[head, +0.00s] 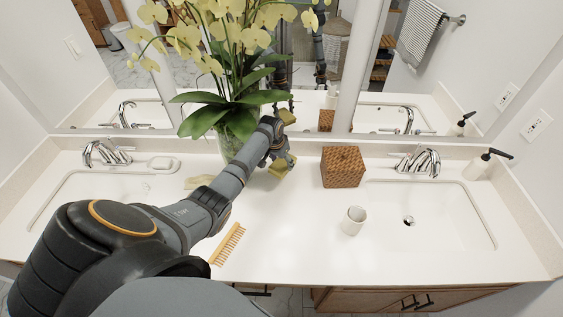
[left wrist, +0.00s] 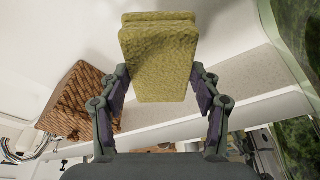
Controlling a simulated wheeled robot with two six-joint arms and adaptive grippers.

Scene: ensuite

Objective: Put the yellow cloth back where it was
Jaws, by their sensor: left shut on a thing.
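The yellow cloth (head: 281,168) is a folded, thick block near the back middle of the counter, between the plant and the woven box. My left gripper (head: 277,150) is shut on it. In the left wrist view the cloth (left wrist: 158,60) stands between the two fingers of the gripper (left wrist: 160,88), its far end sticking out past them. I cannot tell exactly how high it is above the counter. A pale yellowish flat thing (head: 199,182) lies on the counter left of my arm, partly hidden. My right gripper is not in view.
A woven box (head: 343,167) stands right of the gripper, a white cup (head: 353,220) in front of it. A potted orchid (head: 232,135) stands close behind my arm. A comb-like brush (head: 228,244) lies near the front edge.

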